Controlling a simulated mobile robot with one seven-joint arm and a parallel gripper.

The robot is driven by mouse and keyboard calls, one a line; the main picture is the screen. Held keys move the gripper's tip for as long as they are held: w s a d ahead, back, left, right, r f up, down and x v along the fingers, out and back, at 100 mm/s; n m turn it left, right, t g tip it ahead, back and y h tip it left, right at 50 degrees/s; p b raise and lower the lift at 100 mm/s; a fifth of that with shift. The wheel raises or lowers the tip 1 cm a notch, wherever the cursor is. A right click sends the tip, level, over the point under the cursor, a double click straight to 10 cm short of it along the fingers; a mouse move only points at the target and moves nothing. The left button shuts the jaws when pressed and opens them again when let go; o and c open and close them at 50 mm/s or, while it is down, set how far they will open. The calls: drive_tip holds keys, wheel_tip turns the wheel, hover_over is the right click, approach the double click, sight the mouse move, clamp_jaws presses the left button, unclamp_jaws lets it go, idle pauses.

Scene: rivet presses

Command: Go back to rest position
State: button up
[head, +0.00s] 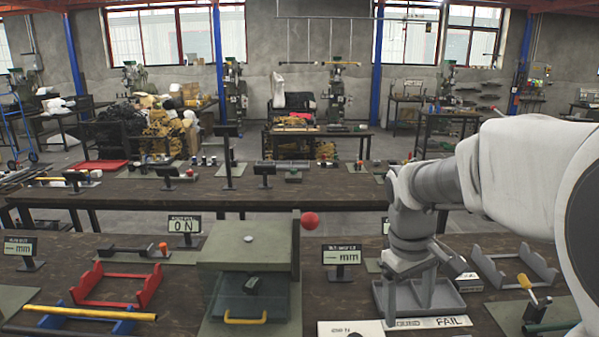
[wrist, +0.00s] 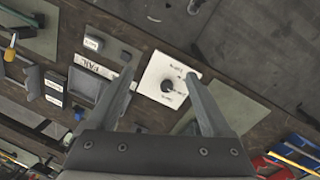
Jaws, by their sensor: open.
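My gripper (head: 408,298) hangs from my white and grey arm at the right of the head view, pointing down over the front bench. In the wrist view its two fingers (wrist: 160,76) are spread apart with nothing held between them. A white plate with a black knob (wrist: 167,86) shows beyond and between the fingertips; its edge also shows at the bottom of the head view (head: 345,327). A grey tray (head: 450,299) is behind and beside the fingers in the head view. I cannot tell the exact height of the fingertips above the bench.
A green-grey press box (head: 245,253) with a red ball knob (head: 309,219) stands left of my gripper. A small display (head: 341,255) stands between them. A FAIL label (head: 440,322) lies before the tray. A grey cradle (head: 513,266) is at right, a red one (head: 117,285) at left.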

drive_tip(key=s+a+r+m+t, duration=0.2)
drive_tip(key=s, duration=0.5)
drive_tip(key=s+a+r+m+t+y, duration=0.1)
drive_tip(key=s+a+r+m+t, duration=0.1)
drive_tip(key=s, duration=0.5)
drive_tip(key=shift+s+a+r+t+y, duration=0.35)
drive_tip(key=shift+a+t, duration=0.25)
drive_tip(key=shift+t, duration=0.2)
drive_tip(key=shift+w+r, duration=0.1)
drive_tip(key=shift+r, duration=0.1)
idle(1.2)
